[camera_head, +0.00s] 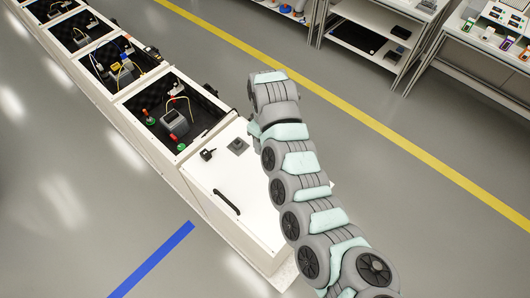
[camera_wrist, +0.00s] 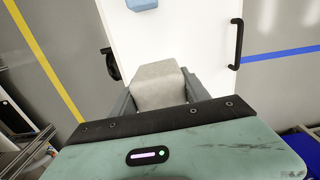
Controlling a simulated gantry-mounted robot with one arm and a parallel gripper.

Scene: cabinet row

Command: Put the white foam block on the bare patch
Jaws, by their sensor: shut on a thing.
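The white foam block (camera_wrist: 158,84) shows as an off-white block in the wrist view. My gripper (camera_wrist: 160,94) is shut on it, with one grey finger at each side. The block is over the white cabinet panel (camera_wrist: 187,25); I cannot tell how far above it. In the head view my arm hides the gripper and the block. The same white panel (camera_head: 222,182) shows there, left of my arm. I cannot make out for certain which area is the bare patch.
The panel has a black handle (camera_head: 227,202) and a small black fitting (camera_head: 207,154). A light blue piece (camera_wrist: 141,4) lies at the wrist view's top edge. Open bays (camera_head: 175,112) with devices and cables continue the row. Shelves stand at the back right; the floor between is clear.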

